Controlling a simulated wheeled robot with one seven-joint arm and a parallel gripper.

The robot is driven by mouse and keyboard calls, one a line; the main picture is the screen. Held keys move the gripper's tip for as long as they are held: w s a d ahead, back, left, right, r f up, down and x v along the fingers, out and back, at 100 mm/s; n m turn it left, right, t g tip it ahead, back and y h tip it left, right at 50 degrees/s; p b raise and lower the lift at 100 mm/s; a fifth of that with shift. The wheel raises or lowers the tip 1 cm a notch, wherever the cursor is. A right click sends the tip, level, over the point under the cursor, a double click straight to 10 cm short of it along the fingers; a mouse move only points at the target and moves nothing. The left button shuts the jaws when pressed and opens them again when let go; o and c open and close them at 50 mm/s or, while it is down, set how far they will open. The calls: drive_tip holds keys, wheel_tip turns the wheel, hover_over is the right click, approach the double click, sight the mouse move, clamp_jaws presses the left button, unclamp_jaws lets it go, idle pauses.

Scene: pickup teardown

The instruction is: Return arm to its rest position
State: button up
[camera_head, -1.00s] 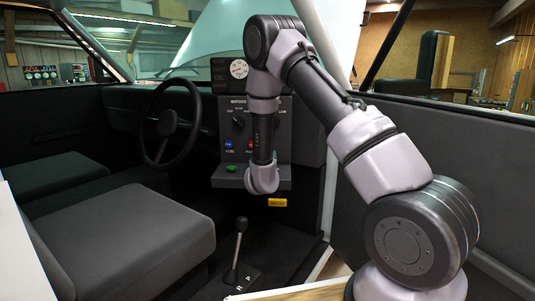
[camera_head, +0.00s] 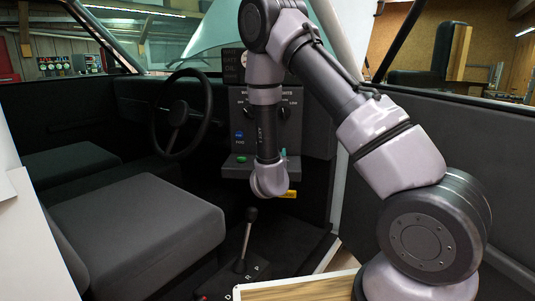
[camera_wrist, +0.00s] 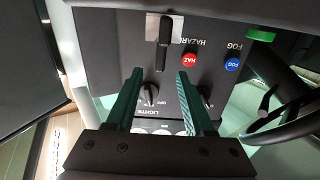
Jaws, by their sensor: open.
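My arm reaches into the cab of a pickup in the head view, its upper link bent down in front of the dashboard control panel (camera_head: 235,125). My gripper (camera_wrist: 157,75) shows in the wrist view with two green fingers apart and nothing between them. Its fingers point toward the panel, with the lights knob (camera_wrist: 150,95) seen between them. In the head view the gripper is mostly hidden behind my own wrist. The red hazard button (camera_wrist: 190,60) and blue fog button (camera_wrist: 232,64) lie beyond the fingers.
A steering wheel (camera_head: 181,115) stands left of the panel. A gear lever (camera_head: 247,240) rises from the floor below my wrist. Dark seats (camera_head: 140,225) fill the left. The door panel (camera_head: 475,150) is on the right. A wooden surface (camera_head: 300,289) lies by my base.

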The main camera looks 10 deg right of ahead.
drive_tip(key=s+d+r+m+g+y, duration=0.2)
drive_tip(key=s+r+g, duration=0.1)
drive_tip(key=r, duration=0.6)
drive_tip(key=s+d+r+m+g+y, duration=0.1)
drive_tip(key=s+d+r+g+y, duration=0.15)
drive_tip(key=r, duration=0.55)
drive_tip(key=s+d+r+n+g+y, duration=0.1)
drive_tip(key=s+r+g, duration=0.1)
drive_tip(key=s, duration=1.1)
drive_tip(key=s+d+r+n+g+y, duration=0.1)
drive_tip(key=s+r, duration=0.4)
drive_tip(key=s, duration=0.9)
drive_tip(key=shift+s+d+r+g, duration=0.2)
drive_tip(key=shift+d+g, duration=0.4)
drive_tip(key=shift+g, duration=0.35)
drive_tip(key=shift+w, duration=0.1)
